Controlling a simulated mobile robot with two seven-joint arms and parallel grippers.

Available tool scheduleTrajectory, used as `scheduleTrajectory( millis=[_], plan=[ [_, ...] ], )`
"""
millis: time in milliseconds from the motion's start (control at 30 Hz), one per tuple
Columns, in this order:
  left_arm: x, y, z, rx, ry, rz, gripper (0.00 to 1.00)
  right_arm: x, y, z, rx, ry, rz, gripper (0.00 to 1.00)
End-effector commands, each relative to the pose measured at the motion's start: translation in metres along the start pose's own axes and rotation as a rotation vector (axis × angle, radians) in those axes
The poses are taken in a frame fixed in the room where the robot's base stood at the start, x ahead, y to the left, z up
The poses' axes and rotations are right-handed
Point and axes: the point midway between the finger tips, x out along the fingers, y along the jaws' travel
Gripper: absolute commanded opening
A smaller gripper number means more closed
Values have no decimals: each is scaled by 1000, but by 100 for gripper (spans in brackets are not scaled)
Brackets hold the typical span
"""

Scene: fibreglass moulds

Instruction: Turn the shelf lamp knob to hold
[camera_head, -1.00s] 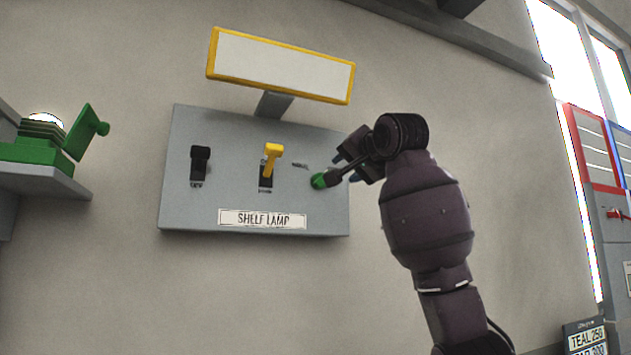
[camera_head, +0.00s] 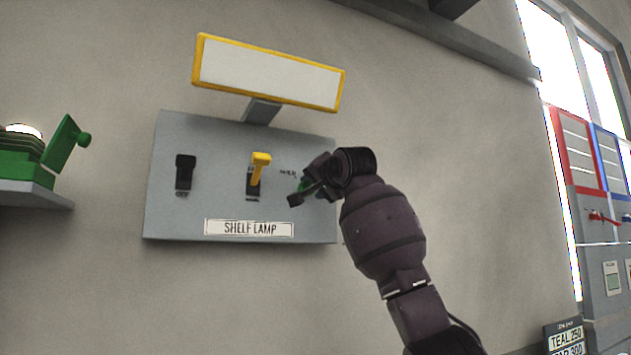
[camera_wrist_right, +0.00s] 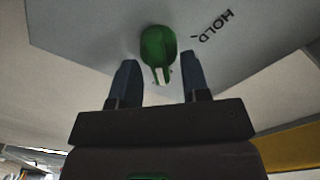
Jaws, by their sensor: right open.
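The shelf lamp panel (camera_head: 215,150) is a grey plate on the wall with a SHELF LAMP label (camera_head: 249,228). Its green knob (camera_head: 304,185) is at the right side, mostly hidden by my right gripper (camera_head: 305,192). In the right wrist view the green knob (camera_wrist_right: 157,46) shows clearly, with a white mark on its end towards my gripper. The HOLD lettering (camera_wrist_right: 217,26) is to the right of the knob, with a short tick. My right gripper (camera_wrist_right: 160,78) is open, its fingers to either side and just short of the knob's marked end. My left gripper is out of view.
The panel also carries a black switch (camera_head: 185,172) and a yellow lever (camera_head: 259,170). A yellow-framed white sign (camera_head: 268,72) stands above it. A green device (camera_head: 30,160) sits on a shelf (camera_head: 35,193) at the left. Red and blue boards hang at the far right.

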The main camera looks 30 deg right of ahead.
Motion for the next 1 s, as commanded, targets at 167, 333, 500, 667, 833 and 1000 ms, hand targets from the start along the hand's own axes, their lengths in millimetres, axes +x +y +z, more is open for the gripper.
scheduleTrajectory(
  millis=[167,333,500,667,833,1000],
  plan=[
    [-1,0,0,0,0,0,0,1,0,0,0,0,0,43],
    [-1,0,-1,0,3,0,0,1,0,0,0,0,0,30],
    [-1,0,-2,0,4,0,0,1,0,0,0,0,0,4],
    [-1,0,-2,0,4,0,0,1,0,0,-1,0,1,0],
    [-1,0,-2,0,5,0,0,1,0,0,-23,0,1,0],
    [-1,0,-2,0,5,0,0,1,0,0,-93,0,1,0]
  ],
)
